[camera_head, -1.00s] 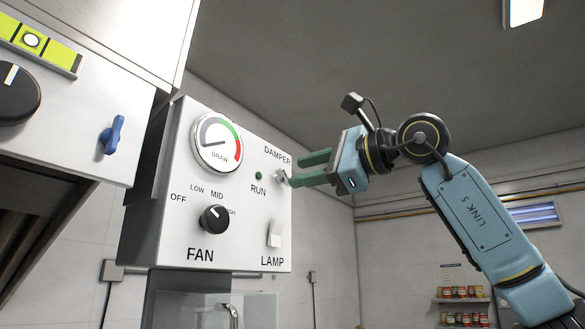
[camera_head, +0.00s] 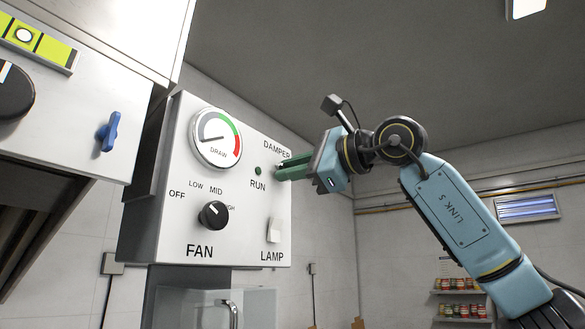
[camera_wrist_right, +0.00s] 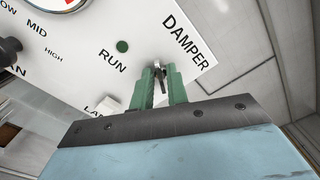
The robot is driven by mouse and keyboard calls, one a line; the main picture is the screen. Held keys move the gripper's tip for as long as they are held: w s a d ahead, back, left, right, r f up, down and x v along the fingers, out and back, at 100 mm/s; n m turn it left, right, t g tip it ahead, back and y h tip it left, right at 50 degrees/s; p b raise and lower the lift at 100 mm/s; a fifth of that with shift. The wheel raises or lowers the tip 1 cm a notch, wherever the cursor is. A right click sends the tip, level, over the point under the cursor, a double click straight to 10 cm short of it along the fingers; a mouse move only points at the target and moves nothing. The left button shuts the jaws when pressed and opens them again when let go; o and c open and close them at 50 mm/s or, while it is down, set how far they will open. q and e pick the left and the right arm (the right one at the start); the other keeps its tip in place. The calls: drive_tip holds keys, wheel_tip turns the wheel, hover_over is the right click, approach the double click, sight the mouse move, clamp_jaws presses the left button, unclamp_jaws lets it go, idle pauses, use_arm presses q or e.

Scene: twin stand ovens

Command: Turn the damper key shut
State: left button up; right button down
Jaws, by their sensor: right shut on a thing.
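The damper key (camera_wrist_right: 158,70) is a small metal key on the white control panel, beside the DAMPER label. In the right wrist view it sits between the two green fingers of my right gripper (camera_wrist_right: 159,82), which is shut on it. In the head view my right gripper (camera_head: 281,170) reaches the panel's right side from the right, and its fingers hide most of the key. The key's exact angle is hard to tell. My left gripper is not in view.
The control panel (camera_head: 150,235) also carries a DRAW gauge (camera_head: 217,138), a FAN knob (camera_head: 213,214), a green RUN light (camera_head: 258,170) and a LAMP switch (camera_head: 274,230). A blue handle (camera_head: 108,132) is on the unit at left. Space right of the panel is open.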

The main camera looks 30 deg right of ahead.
drive_tip(key=m, duration=0.6)
drive_tip(key=m+b, duration=0.1)
drive_tip(key=m, duration=0.4)
drive_tip(key=shift+d+r+m, duration=0.2)
drive_tip(key=shift+m, duration=0.2)
idle(0.7)
drive_tip(key=c, duration=1.4)
unclamp_jaws()
drive_tip(key=b+v, duration=0.2)
drive_tip(key=v, duration=1.1)
drive_tip(key=shift+s+d+f+b, duration=0.1)
drive_tip(key=shift+s+b, duration=0.05)
drive_tip(key=shift+b, duration=0.15)
